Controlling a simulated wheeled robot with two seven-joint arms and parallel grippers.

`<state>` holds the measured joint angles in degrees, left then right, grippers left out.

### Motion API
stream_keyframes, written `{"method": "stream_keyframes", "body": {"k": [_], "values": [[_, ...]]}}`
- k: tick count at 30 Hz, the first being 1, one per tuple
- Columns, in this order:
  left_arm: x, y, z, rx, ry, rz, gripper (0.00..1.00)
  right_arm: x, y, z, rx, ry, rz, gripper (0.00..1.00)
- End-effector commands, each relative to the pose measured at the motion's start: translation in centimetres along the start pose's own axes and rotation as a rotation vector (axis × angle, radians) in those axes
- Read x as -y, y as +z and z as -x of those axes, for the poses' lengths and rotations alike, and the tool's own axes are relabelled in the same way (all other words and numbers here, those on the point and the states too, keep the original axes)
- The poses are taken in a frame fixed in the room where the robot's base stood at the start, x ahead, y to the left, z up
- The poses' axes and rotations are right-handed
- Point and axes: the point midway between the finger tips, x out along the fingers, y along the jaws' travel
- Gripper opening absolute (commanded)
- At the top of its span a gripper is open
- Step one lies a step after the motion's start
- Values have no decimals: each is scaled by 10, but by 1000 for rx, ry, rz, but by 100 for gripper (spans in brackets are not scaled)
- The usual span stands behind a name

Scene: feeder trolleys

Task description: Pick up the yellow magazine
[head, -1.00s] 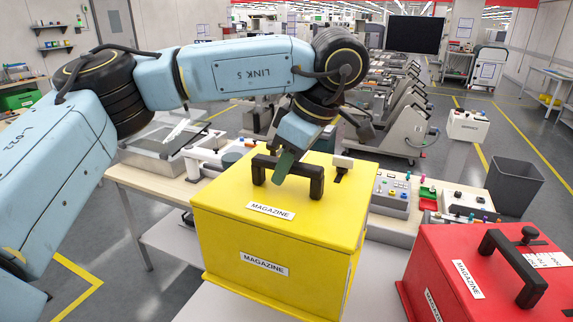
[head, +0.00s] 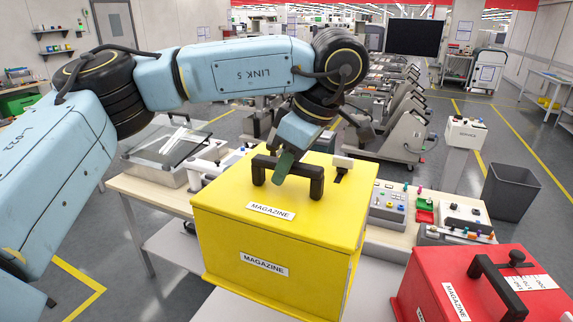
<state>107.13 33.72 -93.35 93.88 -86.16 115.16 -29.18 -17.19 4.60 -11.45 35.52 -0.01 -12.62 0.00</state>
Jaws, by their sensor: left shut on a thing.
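The yellow magazine (head: 270,230) is a large yellow box with two white MAGAZINE labels and a black handle (head: 316,185) on its lid. It hangs upright in the middle of the head view. My left gripper (head: 284,168) comes down from above and is shut on the handle. Its dark green fingertip crosses the handle bar, and the far side of the grip is hidden. My right gripper is not in view.
A red magazine (head: 418,288) with a black handle stands at the lower right, cut off by the frame. Behind is a wooden-topped bench (head: 160,197) with trays and control boxes. A grey bin (head: 512,193) and a service post (head: 465,134) stand on the right floor.

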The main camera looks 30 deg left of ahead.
Motion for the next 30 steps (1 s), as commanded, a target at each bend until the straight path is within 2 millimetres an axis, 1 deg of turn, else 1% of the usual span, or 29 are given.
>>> {"method": "stream_keyframes", "body": {"k": [1,13,30], "values": [[-1,-3,6,1,6,4,0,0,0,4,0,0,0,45],[2,-1,6,1,7,3,0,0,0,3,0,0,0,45],[42,14,13,2,7,1,0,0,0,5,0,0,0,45]]}}
